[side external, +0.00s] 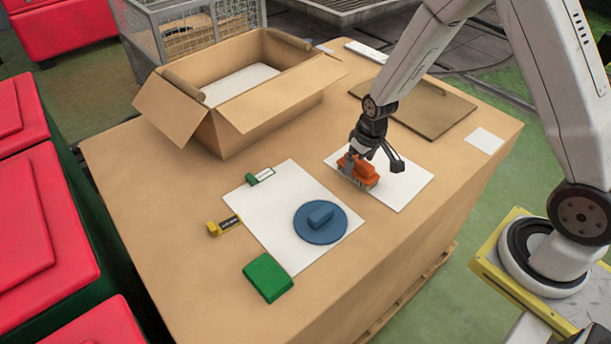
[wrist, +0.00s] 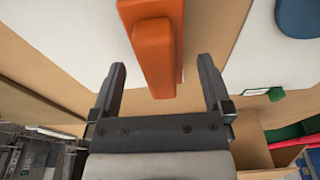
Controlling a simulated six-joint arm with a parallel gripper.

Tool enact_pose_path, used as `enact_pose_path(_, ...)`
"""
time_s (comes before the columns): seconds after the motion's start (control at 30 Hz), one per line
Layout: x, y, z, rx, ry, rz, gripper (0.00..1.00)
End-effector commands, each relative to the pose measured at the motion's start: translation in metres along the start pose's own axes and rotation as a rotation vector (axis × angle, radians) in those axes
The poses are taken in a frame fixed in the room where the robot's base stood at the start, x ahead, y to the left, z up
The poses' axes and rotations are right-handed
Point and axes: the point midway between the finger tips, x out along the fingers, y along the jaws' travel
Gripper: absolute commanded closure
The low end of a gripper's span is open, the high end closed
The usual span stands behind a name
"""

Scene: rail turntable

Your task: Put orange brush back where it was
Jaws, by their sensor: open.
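The orange brush (side external: 364,171) sits on a white sheet (side external: 408,186) at the right of the cardboard-coloured worktop. In the wrist view the orange brush (wrist: 153,45) shows its raised handle pointing down between my finger lines. My gripper (side external: 368,150) is just above the brush and hides part of it. In the wrist view my gripper (wrist: 163,68) is open, with one finger on each side of the handle's end and gaps on both sides. I cannot tell how far the fingertips are above it.
A blue round piece with a handle (side external: 320,222) lies on a larger white sheet (side external: 268,208). A green block (side external: 268,278), a yellow tool (side external: 222,226) and a green clip (side external: 259,177) are around it. An open cardboard box (side external: 235,120) stands behind; a brown board (side external: 430,108) lies at back right.

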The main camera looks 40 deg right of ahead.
Motion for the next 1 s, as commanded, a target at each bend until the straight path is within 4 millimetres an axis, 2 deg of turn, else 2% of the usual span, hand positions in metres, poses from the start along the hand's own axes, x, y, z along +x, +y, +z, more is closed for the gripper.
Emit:
enact_pose_path(0.6, -0.074, 0.000, 0.000, -0.001, 0.003, 0.000, 0.00)
enact_pose_path(0.8, -0.089, 0.000, 0.000, -0.001, 0.001, 0.000, 0.00)
enact_pose_path(1.0, -0.096, 0.000, 0.000, 0.000, 0.000, -0.001, 0.00)
